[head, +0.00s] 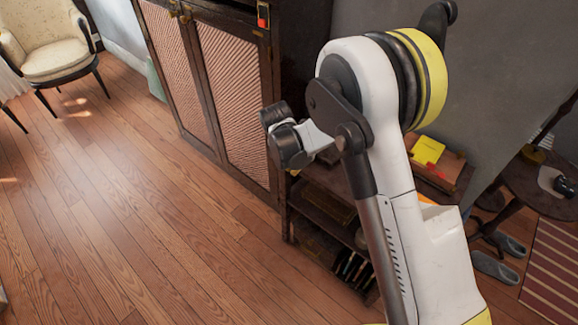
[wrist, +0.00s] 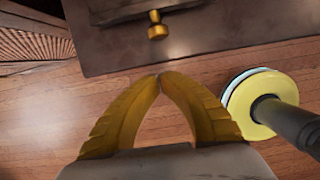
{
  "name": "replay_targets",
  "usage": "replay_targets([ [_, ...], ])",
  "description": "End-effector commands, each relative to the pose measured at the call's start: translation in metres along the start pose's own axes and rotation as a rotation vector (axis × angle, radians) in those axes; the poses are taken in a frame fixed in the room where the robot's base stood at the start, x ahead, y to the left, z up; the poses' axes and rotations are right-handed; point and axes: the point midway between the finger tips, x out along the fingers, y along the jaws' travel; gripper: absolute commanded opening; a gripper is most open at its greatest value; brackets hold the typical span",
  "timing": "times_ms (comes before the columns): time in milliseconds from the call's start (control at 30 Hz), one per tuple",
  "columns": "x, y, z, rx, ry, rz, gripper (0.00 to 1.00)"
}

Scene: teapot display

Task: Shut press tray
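A dark wooden cabinet with pleated door panels, perhaps the press (head: 272,110), stands at the top centre of the head view. In the wrist view a dark wooden piece with a brass knob (wrist: 157,31) lies ahead of my gripper (wrist: 158,77). I cannot tell for sure whether this piece is the press tray or how far out it stands. My gripper's yellow fingers meet at the tips with nothing between them. The tips point toward the knob and appear apart from it. In the head view my arm's end is beside the cabinet and its fingers cannot be made out.
A low dark shelf unit (head: 325,205) with books stands right of the cabinet, partly behind my arm. A cream armchair (head: 56,58) is at the upper left. A round side table (head: 535,185) and grey slippers (head: 493,267) are at the right. The wooden floor at left is clear.

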Motion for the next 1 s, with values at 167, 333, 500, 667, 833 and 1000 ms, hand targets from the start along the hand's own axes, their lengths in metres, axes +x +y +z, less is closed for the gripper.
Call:
replay_targets([
  [167, 0.004, -0.001, 0.025, 0.004, 0.0, 0.0, 0.0],
  [333, 0.004, -0.001, 0.033, 0.003, -0.001, 0.001, 0.0],
  [500, 0.003, -0.001, 0.034, 0.003, -0.001, 0.001, 0.0],
  [667, 0.003, -0.001, 0.035, 0.003, -0.001, 0.001, 0.0],
  [833, 0.009, 0.0, 0.057, 0.007, -0.001, 0.0, 0.0],
  [1000, 0.021, 0.0, 0.106, 0.008, 0.0, -0.001, 0.0],
])
